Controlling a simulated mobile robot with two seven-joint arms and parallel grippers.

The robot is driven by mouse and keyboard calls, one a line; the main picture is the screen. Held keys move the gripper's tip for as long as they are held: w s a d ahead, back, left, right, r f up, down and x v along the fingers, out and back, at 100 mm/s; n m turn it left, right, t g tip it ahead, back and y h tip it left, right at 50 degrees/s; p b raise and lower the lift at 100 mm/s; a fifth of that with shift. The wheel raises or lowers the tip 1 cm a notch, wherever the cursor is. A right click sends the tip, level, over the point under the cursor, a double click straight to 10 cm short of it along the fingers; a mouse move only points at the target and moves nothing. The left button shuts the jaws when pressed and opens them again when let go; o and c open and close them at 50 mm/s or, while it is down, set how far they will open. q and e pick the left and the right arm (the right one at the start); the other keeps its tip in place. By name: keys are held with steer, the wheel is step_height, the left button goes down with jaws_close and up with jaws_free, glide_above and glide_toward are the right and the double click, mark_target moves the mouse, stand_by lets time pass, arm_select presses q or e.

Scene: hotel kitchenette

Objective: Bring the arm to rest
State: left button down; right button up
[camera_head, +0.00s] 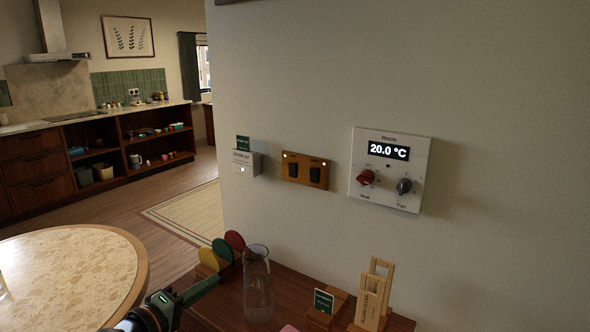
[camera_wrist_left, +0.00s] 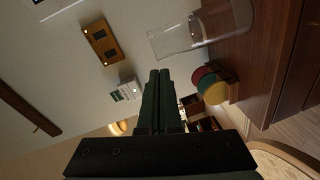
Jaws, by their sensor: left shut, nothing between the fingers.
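My left gripper (camera_head: 214,279) reaches in from the bottom of the head view, low beside the wooden cabinet top. In the left wrist view its two dark fingers (camera_wrist_left: 159,73) lie together, shut with nothing between them. The fingertips are left of the glass carafe (camera_head: 258,285) and below the coloured discs (camera_head: 223,250) in the head view. In the wrist view the carafe (camera_wrist_left: 197,32) lies to the upper right of the fingers, apart from them. My right gripper is in neither view.
A thermostat (camera_head: 391,170) reading 20.0 °C, a switch plate (camera_head: 305,171) and a card holder (camera_head: 246,163) are on the wall. Wooden stands (camera_head: 373,300) and a green card (camera_head: 323,302) are on the cabinet (camera_head: 290,276). A round table (camera_head: 70,270) is at left.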

arm_select(q)
steer(key=s+f+m+g+y, duration=0.1)
steer(key=s+f+m+y, duration=0.1)
steer(key=s+f, duration=0.55)
steer(key=s+f+m+g+y, duration=0.1)
steer(key=s+f+m, duration=0.25)
steer(key=f, duration=0.65)
steer(key=s+f+m+g+y, duration=0.1)
steer(key=s+f+m, duration=0.2)
steer(key=s+f, duration=0.3)
steer(key=s+f+m+g+y+p, duration=0.1)
steer(key=s+f+m, duration=0.2)
steer(key=s, duration=1)
step_height(320, 180, down, 3)
steer(key=shift+d+f+g+y, duration=0.1)
steer(key=shift+d+g+y, duration=0.25)
steer(key=shift+g+y, duration=0.05)
